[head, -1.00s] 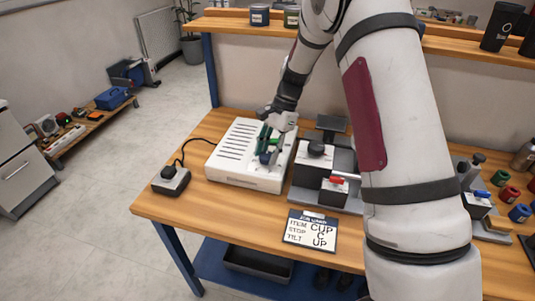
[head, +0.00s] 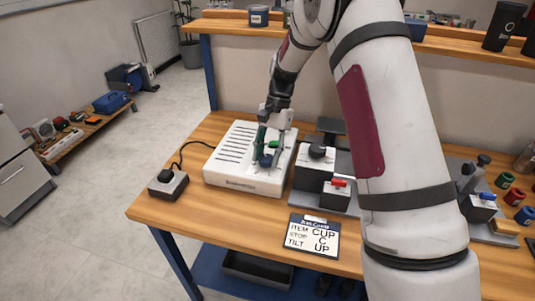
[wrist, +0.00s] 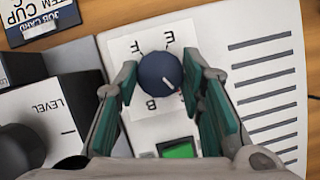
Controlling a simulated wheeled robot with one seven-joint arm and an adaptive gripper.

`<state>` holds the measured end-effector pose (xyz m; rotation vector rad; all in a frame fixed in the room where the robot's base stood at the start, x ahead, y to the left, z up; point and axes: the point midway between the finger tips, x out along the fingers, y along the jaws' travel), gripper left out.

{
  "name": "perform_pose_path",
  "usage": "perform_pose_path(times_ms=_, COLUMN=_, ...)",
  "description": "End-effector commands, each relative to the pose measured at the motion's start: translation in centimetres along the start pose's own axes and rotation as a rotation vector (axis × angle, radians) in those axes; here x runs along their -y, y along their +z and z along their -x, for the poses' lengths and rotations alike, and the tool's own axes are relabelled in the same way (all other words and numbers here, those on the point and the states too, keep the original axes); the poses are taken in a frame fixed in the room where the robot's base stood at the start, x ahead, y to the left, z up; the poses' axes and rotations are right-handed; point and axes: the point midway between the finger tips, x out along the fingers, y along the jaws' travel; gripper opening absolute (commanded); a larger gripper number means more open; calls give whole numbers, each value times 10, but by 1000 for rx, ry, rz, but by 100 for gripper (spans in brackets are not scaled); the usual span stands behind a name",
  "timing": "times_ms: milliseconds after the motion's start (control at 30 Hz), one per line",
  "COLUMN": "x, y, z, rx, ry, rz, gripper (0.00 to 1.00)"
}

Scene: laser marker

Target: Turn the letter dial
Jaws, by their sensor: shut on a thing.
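The letter dial is a dark blue round knob (wrist: 160,73) with a short white pointer line, on a white panel with the letters E, F and B showing around it. Other letters are hidden by my fingers. In the head view the dial (head: 265,160) sits on top of the white machine (head: 232,183). My gripper (wrist: 159,82) has its green-padded fingers on either side of the knob and is shut on it. In the head view my gripper (head: 272,143) reaches down from above. The job card (head: 313,236) reads ITEM CUP, STOP C, TILT UP.
A green button (wrist: 178,150) lies near the dial. Bare wood shows at the table front.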

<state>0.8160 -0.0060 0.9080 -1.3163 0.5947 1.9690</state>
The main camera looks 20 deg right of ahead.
Motion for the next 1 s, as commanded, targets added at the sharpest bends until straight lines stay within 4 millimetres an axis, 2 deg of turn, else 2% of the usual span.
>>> perform_pose_path(times_ms=133, x=0, y=0, z=-1, rx=2, ry=1, rz=0, gripper=8)
perform_pose_path(times_ms=167, x=0, y=0, z=-1, rx=2, ry=1, rz=-1, gripper=38)
perform_pose_path(times_ms=233, x=0, y=0, z=-1, rx=2, ry=1, rz=-1, gripper=54)
perform_pose_path(times_ms=533, x=0, y=0, z=0, rx=1, ry=0, rz=-1, gripper=55)
perform_pose_path(times_ms=667, x=0, y=0, z=7, rx=-1, ry=-1, rz=-1, gripper=55)
perform_pose_path(times_ms=767, x=1, y=0, z=21, rx=-2, ry=-2, rz=-1, gripper=55)
perform_pose_path(times_ms=1000, x=0, y=-1, z=70, rx=-3, ry=-2, rz=-2, gripper=55)
